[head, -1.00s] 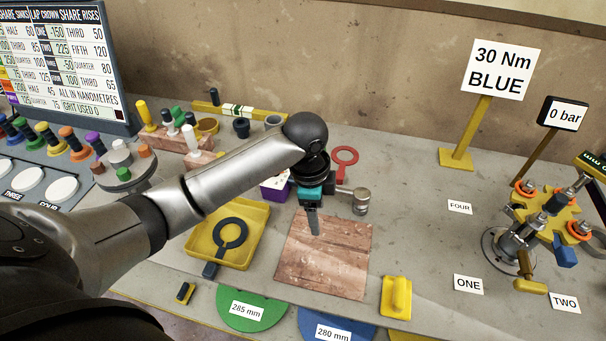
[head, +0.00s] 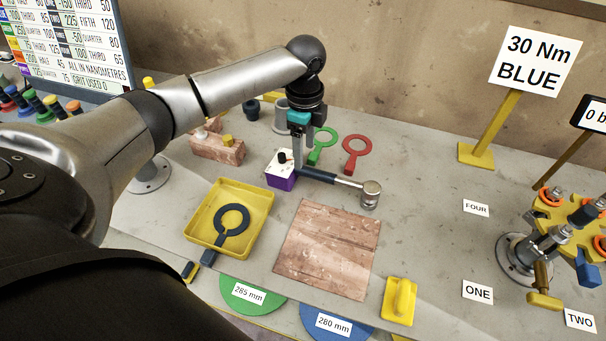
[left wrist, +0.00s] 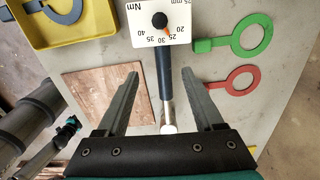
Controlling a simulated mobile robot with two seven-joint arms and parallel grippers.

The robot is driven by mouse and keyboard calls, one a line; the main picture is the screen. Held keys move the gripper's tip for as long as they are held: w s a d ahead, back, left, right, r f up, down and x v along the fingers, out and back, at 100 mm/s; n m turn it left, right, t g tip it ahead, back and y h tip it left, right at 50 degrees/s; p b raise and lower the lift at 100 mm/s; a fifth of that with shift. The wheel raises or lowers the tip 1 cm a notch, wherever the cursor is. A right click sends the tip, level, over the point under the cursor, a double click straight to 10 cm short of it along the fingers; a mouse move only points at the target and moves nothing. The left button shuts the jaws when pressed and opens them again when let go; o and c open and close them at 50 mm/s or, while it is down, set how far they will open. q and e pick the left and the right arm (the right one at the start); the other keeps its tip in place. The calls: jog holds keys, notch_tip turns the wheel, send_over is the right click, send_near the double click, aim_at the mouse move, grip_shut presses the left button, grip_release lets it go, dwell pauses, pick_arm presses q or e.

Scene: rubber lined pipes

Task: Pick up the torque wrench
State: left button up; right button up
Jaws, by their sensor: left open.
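The torque wrench (head: 345,182) has a dark blue handle and a silver round head. It lies beside the purple-based dial box (head: 283,170), its handle reaching the box; I cannot tell whether they are joined. In the left wrist view, the handle (left wrist: 164,78) runs down from the white Nm dial (left wrist: 160,22). My left gripper (head: 298,165) points down at the box end of the handle. In the left wrist view my left gripper (left wrist: 160,74) is open, its fingers on either side of the handle. A teal part at lower left there seems to be my right gripper; its fingers are unclear.
A yellow tray (head: 262,205) with a dark ring spanner and a wooden board (head: 327,250) lie nearer me. Green (head: 323,145) and red (head: 356,150) ring spanners lie behind the wrench. A brick block (head: 217,148) and a grey cup (head: 281,115) stand left and behind.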

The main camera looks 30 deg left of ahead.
pick_arm(q)
jog(key=shift+w+a+f+b, duration=0.15)
jog(key=shift+f+b, duration=0.15)
jog(key=shift+f, duration=1.45)
jog(key=shift+w+a+f+b, duration=0.15)
jog(key=shift+f+b, duration=0.15)
jog(key=shift+f, duration=1.4)
jog(key=shift+s, duration=0.1)
jog(key=shift+c, duration=0.4)
grip_shut()
